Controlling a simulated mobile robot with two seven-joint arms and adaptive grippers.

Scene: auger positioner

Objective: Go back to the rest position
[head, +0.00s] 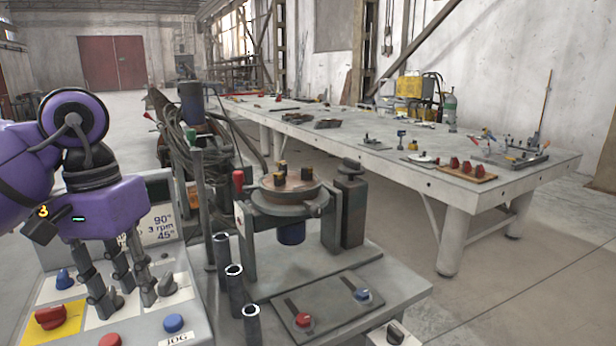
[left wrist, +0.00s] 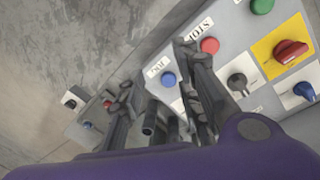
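My left gripper (head: 125,292) hangs from the purple arm at the left of the head view. Its dark fingers point down over the sloped control panel (head: 205,318), in front of its grey knob (head: 167,285). The fingers are spread, with nothing seen between them. In the left wrist view the same gripper (left wrist: 158,85) shows its fingers apart, with the panel's blue button (left wrist: 168,78) and red button (left wrist: 210,45) beyond. I cannot tell whether a fingertip touches the panel. My right gripper is in neither view.
The panel also has a red switch on a yellow plate (head: 52,317) and a blue knob (head: 64,279). Right of it stand upright tubes (head: 236,290) and the positioner with its round table (head: 290,190). A long workbench (head: 400,155) stands behind. Floor at right is clear.

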